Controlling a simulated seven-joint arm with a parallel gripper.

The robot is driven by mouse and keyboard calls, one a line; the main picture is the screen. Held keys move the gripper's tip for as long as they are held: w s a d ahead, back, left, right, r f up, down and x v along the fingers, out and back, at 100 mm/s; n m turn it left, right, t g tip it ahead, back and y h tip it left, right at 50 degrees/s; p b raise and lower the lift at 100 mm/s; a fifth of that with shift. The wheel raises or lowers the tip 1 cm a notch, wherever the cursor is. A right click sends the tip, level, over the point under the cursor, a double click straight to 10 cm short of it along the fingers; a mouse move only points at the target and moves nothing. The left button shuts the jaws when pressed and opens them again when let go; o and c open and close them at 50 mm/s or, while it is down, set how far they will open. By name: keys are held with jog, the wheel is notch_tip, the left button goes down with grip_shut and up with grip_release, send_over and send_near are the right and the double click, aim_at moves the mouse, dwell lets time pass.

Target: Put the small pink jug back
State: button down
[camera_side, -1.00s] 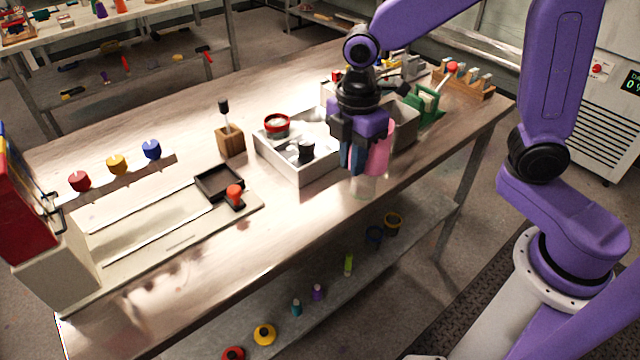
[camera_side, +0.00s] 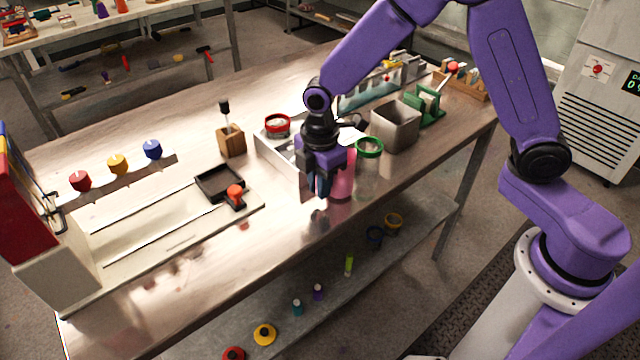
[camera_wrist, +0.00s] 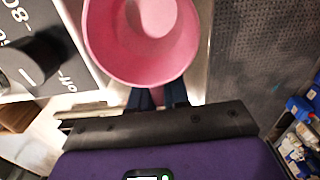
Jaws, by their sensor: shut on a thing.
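The small pink jug (camera_side: 344,182) is at my gripper (camera_side: 322,188), near the front edge of the bench, to the front right of the white tray (camera_side: 268,153). In the wrist view the jug (camera_wrist: 110,45) is seen from above, with a wide pink rim and an inside that looks empty. My gripper (camera_wrist: 157,98) is shut on the jug at its near side. The fingers partly hide the jug in the side view. I cannot tell whether its base touches the bench.
Behind the jug stand a green-rimmed round vessel (camera_side: 369,148), a grey metal bin (camera_side: 396,128) and a green rack (camera_side: 428,104). A wooden block (camera_side: 231,142) stands left of the tray. The bench front left of the jug is clear.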

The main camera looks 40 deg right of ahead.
jog(key=shift+f, duration=0.3)
jog(key=c, duration=1.1)
grip_release()
jog(key=shift+f, duration=0.15)
notch_tip(320, 180, up, 12)
jog(key=shift+r, duration=0.2)
jog(key=shift+s, duration=0.15)
jog(key=s+d+m, duration=0.3)
jog(key=s+d, duration=0.3)
jog(key=s, duration=0.6)
jog(key=s+d+m, duration=0.2)
jog(key=s+d, duration=0.4)
jog(key=s, duration=0.7)
jog(key=shift+s+d+f+m, duration=0.2)
jog(key=shift+f+m, duration=0.1)
jog(key=shift+m, duration=0.1)
